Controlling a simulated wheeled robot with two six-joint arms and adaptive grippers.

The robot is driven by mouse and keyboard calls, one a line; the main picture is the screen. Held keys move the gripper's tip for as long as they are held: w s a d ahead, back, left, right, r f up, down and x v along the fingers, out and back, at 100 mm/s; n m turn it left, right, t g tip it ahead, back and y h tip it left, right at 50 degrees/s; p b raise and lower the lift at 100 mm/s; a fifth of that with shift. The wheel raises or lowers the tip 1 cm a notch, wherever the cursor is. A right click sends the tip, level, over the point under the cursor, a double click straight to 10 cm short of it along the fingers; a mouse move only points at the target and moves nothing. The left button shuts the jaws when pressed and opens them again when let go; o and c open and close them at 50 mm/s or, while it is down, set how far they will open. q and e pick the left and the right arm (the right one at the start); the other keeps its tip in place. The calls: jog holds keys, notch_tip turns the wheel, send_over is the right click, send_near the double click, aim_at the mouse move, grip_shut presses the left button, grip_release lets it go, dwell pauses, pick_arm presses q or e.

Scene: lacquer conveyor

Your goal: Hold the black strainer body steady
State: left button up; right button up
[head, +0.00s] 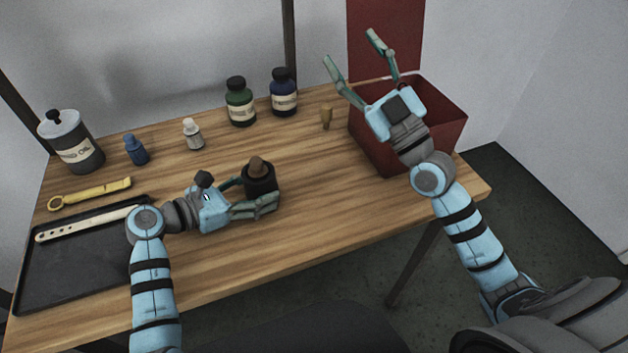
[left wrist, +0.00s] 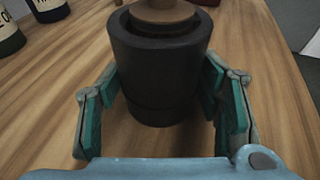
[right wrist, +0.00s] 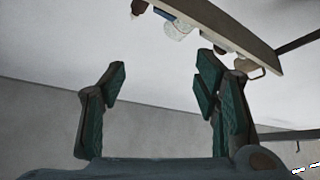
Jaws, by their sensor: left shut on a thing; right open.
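The black strainer body (head: 262,184) stands upright on the wooden table, with a brown plug-like piece (head: 257,164) in its top. It fills the middle of the left wrist view (left wrist: 158,75), where the brown piece (left wrist: 162,10) shows at the top edge. My left gripper (head: 254,193) is shut on the strainer body, one finger on each side of it. My right gripper (head: 352,52) is open and empty, raised above the red bin at the right. The right wrist view shows its fingers (right wrist: 160,85) wide apart with nothing between them.
A red bin (head: 445,133) stands at the table's right end. A black tray (head: 75,262), wooden strip (head: 85,224) and yellow tool (head: 90,193) lie left.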

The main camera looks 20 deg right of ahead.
jog(key=s+a+f+m+g+y, duration=0.1)
jog(key=a+f+g+y, duration=0.15)
jog(key=f, duration=0.35)
jog(key=s+a+f+g+y, duration=0.1)
jog(key=s+a+f+g, duration=0.1)
jog(key=a+f+g, duration=0.3)
jog(key=g+y, duration=0.2)
jog(key=g, duration=0.1)
send_near(262, 166)
jog(key=shift+m, duration=0.3)
jog(key=x, duration=1)
jog(key=shift+w+a, duration=0.2)
jog(key=shift+w, duration=0.1)
jog(key=shift+w+a, duration=0.2)
jog(key=shift+c, duration=0.3)
grip_shut()
